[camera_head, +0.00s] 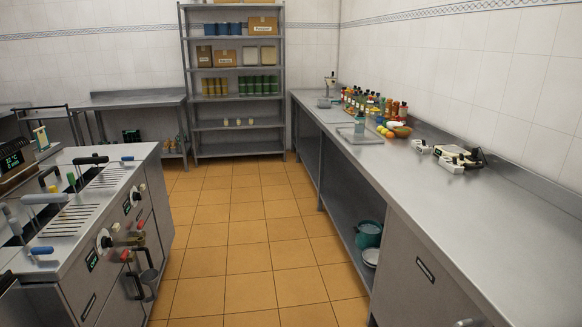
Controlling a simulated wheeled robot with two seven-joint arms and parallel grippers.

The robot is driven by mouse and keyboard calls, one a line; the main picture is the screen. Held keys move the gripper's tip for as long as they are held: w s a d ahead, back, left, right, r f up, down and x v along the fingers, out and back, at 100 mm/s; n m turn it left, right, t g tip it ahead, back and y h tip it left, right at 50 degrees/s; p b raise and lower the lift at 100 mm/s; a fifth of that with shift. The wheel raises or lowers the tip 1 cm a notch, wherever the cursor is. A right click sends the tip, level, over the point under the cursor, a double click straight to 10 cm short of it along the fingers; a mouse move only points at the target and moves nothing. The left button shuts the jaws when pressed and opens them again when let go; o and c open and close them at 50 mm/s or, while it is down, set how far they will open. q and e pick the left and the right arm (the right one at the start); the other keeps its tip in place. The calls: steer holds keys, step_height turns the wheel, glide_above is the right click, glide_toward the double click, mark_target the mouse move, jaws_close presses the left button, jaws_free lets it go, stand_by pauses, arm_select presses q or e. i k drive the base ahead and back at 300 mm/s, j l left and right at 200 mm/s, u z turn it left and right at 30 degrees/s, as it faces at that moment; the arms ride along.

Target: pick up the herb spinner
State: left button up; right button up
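I cannot pick out a herb spinner with certainty. Small white and black devices (458,157) stand on the long steel counter (440,210) at the right, but they are too small to name surely. Neither of my grippers can be made out. A dark shape shows at the lower left edge and a small piece at the bottom edge right of centre; I cannot tell what they are.
A steel grill unit (118,205) with slatted tops and handles stands at the left. Bottles (362,103) and fruit crowd the counter's far part; its near part is bare. A teal pot (368,234) sits on the shelf below. The tiled floor (245,245) between is clear.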

mark_target(359, 122)
steer(key=i+j+u, duration=0.1)
steer(key=i+u, duration=0.2)
steer(key=i, duration=1.85)
steer(key=i+z, duration=0.2)
steer(key=i, duration=0.55)
steer(key=i+z, duration=0.2)
steer(key=i, duration=0.6)
steer(key=i+j+z, duration=0.2)
steer(key=i, duration=0.55)
